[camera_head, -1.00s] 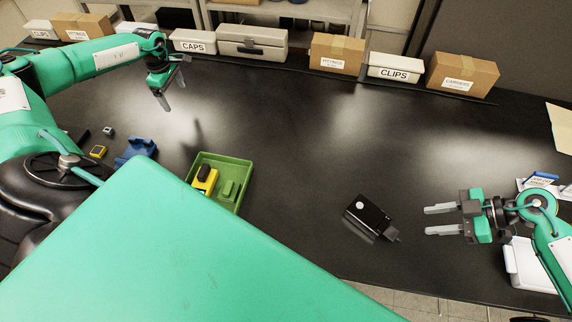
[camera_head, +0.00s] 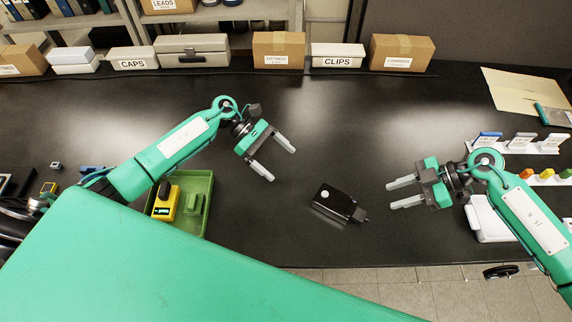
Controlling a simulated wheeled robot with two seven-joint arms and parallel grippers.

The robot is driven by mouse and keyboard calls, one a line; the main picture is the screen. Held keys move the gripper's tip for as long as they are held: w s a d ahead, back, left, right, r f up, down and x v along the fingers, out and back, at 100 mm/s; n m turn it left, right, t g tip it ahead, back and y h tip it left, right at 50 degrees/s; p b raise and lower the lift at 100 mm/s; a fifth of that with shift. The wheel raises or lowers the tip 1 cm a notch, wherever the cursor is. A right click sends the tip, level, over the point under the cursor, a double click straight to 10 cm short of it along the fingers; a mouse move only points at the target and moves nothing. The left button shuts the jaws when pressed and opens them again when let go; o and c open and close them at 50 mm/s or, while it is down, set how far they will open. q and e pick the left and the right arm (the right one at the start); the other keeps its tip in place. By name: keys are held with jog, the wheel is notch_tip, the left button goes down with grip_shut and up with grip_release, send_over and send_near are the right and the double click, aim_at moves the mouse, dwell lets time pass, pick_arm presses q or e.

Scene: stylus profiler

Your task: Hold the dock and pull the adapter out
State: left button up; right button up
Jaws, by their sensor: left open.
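The dock (camera_head: 334,199) is a black box with a round light spot on top, lying on the dark table between my two grippers. The adapter (camera_head: 360,215) is a small dark block at its right end, touching it. My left gripper (camera_head: 279,164) is open and empty, up and to the left of the dock, with its fingers pointing down and right. My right gripper (camera_head: 389,195) is to the right of the adapter, its two fingers apart and pointing left, with nothing between them.
A green tray (camera_head: 208,210) holding a yellow device (camera_head: 165,203) stands at left, partly behind my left arm. A white box (camera_head: 490,222) and white racks with colored pieces (camera_head: 545,178) are at right. Labelled boxes (camera_head: 278,50) line the back.

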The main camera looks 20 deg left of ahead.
aim_at(326, 197)
pick_arm(q)
jog(key=d, duration=0.1)
jog(key=s+d, duration=0.1)
jog(key=d+h, duration=0.1)
jog(key=shift+s+d+r, duration=0.15)
jog(key=shift+s+d, duration=0.25)
jog(key=shift+d, duration=0.2)
jog(key=x, duration=1.3)
jog(key=shift+d, duration=0.1)
jog(key=c, duration=1.8)
jog(key=shift+o, duration=0.2)
pick_arm(e)
jog(key=shift+c, duration=0.4)
